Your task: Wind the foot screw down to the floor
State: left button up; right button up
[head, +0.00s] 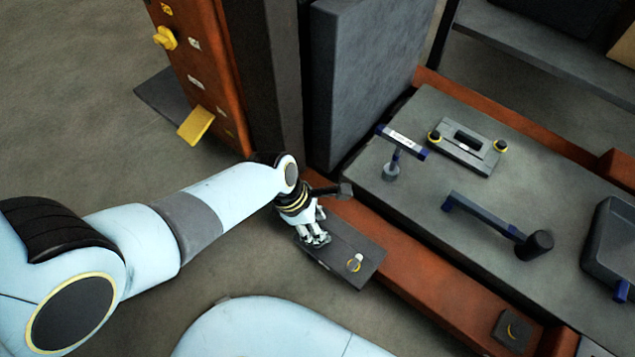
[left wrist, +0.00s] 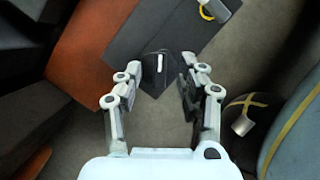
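My left gripper (head: 316,236) is at the near-left end of a dark flat plate (head: 335,258) that sticks out beside the orange beam, low over the floor. In the left wrist view, a dark knob-like piece with a white mark (left wrist: 160,72), which looks like the foot screw head, lies between the fingertips of my left gripper (left wrist: 160,78) at the plate's edge (left wrist: 150,30). The screw's lower end is hidden. My right gripper is not in view.
A yellow ring with a pale peg (head: 354,263) stands on the plate. The orange beam (head: 430,285) runs alongside. A grey bench top (head: 440,220) holds a blue-ended T-handle tool (head: 400,142) and a crank-like bar (head: 490,218). An orange cabinet (head: 205,70) stands behind my left arm.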

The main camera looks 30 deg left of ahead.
pick_arm(q)
jog(key=shift+f+b, duration=0.85)
jog(key=shift+f, duration=0.6)
jog(key=shift+r, duration=0.15)
jog(key=shift+r+p, duration=0.6)
jog(key=shift+p, duration=0.2)
jog(key=shift+c, duration=0.5)
grip_shut()
jog(key=m+g, duration=0.1)
jog(key=m, duration=0.3)
jog(key=shift+f, duration=0.15)
